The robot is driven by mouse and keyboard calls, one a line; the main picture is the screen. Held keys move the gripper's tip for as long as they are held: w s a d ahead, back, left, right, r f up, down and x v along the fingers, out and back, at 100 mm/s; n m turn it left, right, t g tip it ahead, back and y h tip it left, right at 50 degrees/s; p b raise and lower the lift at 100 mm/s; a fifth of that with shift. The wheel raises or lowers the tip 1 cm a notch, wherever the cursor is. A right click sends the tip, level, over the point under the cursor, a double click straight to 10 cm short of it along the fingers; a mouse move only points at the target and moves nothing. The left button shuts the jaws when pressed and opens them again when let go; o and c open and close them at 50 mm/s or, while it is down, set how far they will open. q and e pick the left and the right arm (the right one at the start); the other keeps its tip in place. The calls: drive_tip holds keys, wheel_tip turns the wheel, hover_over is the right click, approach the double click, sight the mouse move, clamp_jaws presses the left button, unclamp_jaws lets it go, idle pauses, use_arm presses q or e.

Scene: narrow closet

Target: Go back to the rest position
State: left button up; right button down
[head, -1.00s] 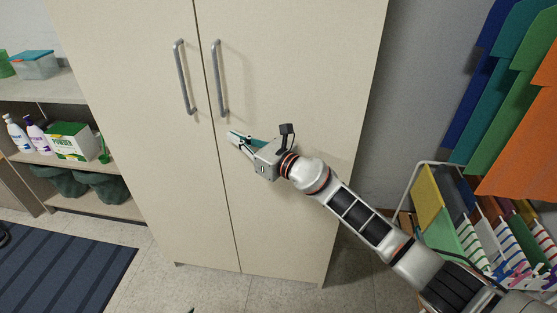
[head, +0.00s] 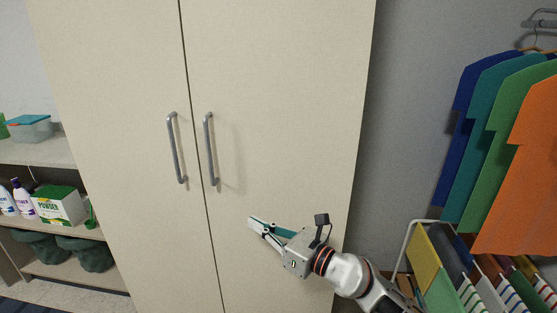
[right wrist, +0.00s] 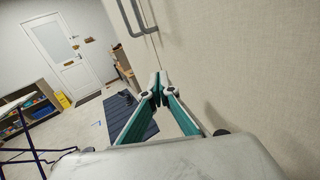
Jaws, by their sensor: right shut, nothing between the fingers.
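My right gripper (head: 252,226) is in front of the right door of a tall cream cabinet (head: 285,110), below and to the right of the right handle (head: 211,150). Its fingers are shut with nothing between them. In the right wrist view its fingertips (right wrist: 157,84) meet, and the cabinet face (right wrist: 245,65) runs along the right side. Both cabinet doors are closed, and the left handle (head: 176,148) also shows. My left gripper is not in view.
Shelves at the left hold a powder box (head: 60,206), bottles and a clear bin (head: 30,128). At the right, coloured shirts (head: 520,170) hang above a drying rack (head: 412,235). The right wrist view shows a white door (right wrist: 65,50) and a blue striped mat (right wrist: 135,118).

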drive_tip(key=s+d+f+m+t+h+p, duration=0.1)
drive_tip(key=s+d+f+m+h, duration=0.3)
drive_tip(key=s+d+f+m, duration=0.55)
drive_tip(key=s+d+f+m+t+h+p, duration=0.1)
drive_tip(key=s+d+f+m+h, duration=0.35)
drive_tip(key=m, duration=0.95)
drive_tip(key=s+d+f+m+t+h+p, duration=0.1)
drive_tip(key=s+d+f+m+t+h, duration=0.2)
drive_tip(key=d+f+m, duration=0.75)
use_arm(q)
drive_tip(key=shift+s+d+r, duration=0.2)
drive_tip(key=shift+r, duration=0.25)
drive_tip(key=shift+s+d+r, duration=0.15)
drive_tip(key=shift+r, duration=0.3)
use_arm(e)
drive_tip(key=s+d+f+m+g, duration=0.1)
drive_tip(key=s+f+m+g, duration=0.1)
drive_tip(key=s, duration=0.4)
drive_tip(key=s+d+f+m+g, duration=0.2)
drive_tip(key=s+f+m, duration=0.2)
drive_tip(key=s, duration=0.3)
drive_tip(key=shift+s+d+f+m+g+h, duration=0.25)
drive_tip(key=shift+m+h, duration=0.2)
drive_tip(key=shift+m, duration=0.35)
drive_tip(key=shift+w+r, duration=0.1)
